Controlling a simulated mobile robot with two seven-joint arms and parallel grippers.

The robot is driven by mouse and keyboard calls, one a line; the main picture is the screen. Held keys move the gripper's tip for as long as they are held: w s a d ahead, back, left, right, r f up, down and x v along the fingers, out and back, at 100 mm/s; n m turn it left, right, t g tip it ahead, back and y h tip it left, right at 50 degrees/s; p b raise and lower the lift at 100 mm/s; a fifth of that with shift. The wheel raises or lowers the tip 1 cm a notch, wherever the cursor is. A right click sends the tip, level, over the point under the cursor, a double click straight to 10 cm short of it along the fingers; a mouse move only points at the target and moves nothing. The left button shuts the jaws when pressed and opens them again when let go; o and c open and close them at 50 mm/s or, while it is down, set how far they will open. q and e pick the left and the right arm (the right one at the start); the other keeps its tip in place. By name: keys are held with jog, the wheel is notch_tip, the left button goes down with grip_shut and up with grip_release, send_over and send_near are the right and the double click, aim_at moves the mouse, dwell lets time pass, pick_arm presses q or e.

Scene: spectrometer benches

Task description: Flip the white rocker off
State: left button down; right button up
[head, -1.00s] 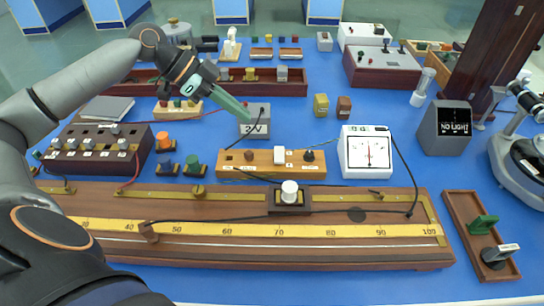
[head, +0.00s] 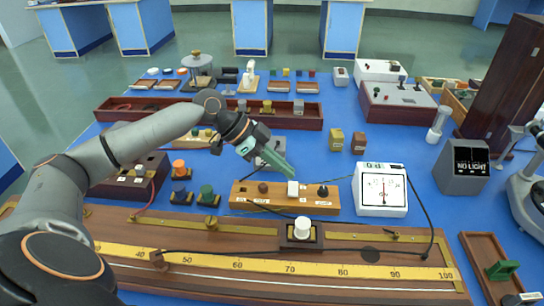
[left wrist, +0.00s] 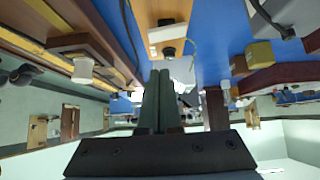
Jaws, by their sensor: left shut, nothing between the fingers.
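The white rocker (head: 293,188) is a small white block on a light wooden board (head: 250,203), between a brown knob (head: 263,188) and a black knob (head: 323,191). My left gripper (head: 290,177) has its green fingers shut and empty, with the tips just above and behind the rocker. I cannot tell whether they touch it. In the left wrist view the shut fingers (left wrist: 160,72) point at the wooden board (left wrist: 172,36). My right gripper is not in view.
A white dial meter (head: 381,209) stands right of the board, with a black cable. A long wooden slide-wire bench (head: 200,262) with a white knob (head: 303,227) lies in front. A grey supply box (head: 275,144) sits behind.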

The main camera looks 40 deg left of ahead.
pick_arm(q)
jog(key=shift+w+a+r+p, duration=0.4)
jog(key=shift+w+a+p, duration=0.05)
jog(key=shift+w+p, duration=0.2)
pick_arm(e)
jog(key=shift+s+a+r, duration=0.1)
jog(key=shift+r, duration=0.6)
